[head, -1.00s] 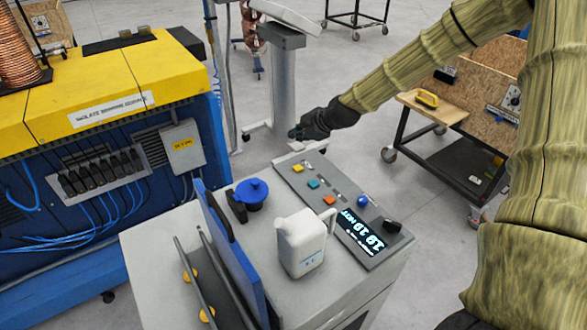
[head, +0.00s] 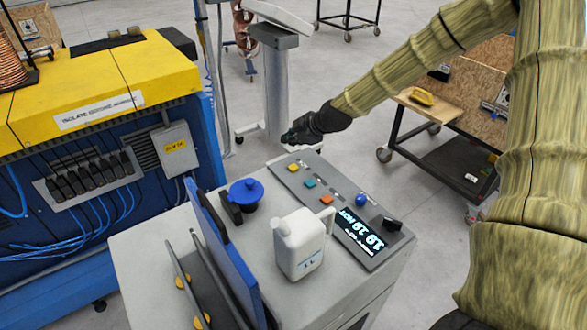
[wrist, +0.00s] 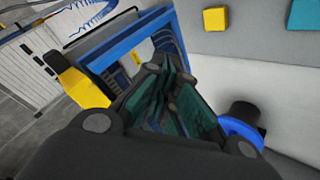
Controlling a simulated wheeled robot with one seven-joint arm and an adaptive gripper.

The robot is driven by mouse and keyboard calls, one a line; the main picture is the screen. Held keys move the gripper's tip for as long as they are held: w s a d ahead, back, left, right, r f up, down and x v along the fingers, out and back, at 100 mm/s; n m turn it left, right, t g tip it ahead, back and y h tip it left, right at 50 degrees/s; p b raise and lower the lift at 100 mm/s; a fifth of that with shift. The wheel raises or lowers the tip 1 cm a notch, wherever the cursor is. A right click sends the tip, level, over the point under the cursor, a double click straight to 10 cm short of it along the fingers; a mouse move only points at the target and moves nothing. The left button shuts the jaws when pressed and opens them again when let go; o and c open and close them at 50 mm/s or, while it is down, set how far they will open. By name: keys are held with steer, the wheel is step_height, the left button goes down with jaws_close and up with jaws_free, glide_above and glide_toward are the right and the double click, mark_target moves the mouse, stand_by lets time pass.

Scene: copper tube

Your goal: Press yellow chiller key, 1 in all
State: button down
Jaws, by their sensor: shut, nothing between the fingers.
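The yellow key (head: 293,167) sits at the far end of the grey control panel (head: 318,187) on the chiller cart, in a row with a teal key (head: 310,183) and an orange key (head: 326,199). My gripper (head: 289,138) is shut and empty. In the head view it shows just beyond the panel's far end, apart from the yellow key. In the wrist view my dark green fingers (wrist: 163,66) are together. The yellow key (wrist: 216,18) shows up and right of them, with the teal key (wrist: 305,13) at the right edge.
On the cart stand a white jug (head: 300,245), a blue-capped filler (head: 246,193) and a blue upright plate (head: 224,250). A blue knob (head: 360,200) and a lit display (head: 362,229) are on the panel's near part. A yellow and blue machine (head: 110,90) stands left.

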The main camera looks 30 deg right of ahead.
mark_target(291, 168)
steer(key=shift+f+b, duration=2.3)
steer(key=shift+f, duration=1.6)
steer(key=shift+f, duration=0.1)
steer(key=shift+f+b, duration=0.3)
steer(key=shift+b, duration=0.05)
steer(key=shift+f+b, duration=0.35)
steer(key=shift+f, duration=0.05)
steer(key=shift+r, duration=0.15)
steer(key=shift+r+p, duration=0.45)
steer(key=shift+r, duration=0.25)
steer(key=shift+r+p, duration=1.5)
steer(key=shift+r, duration=1)
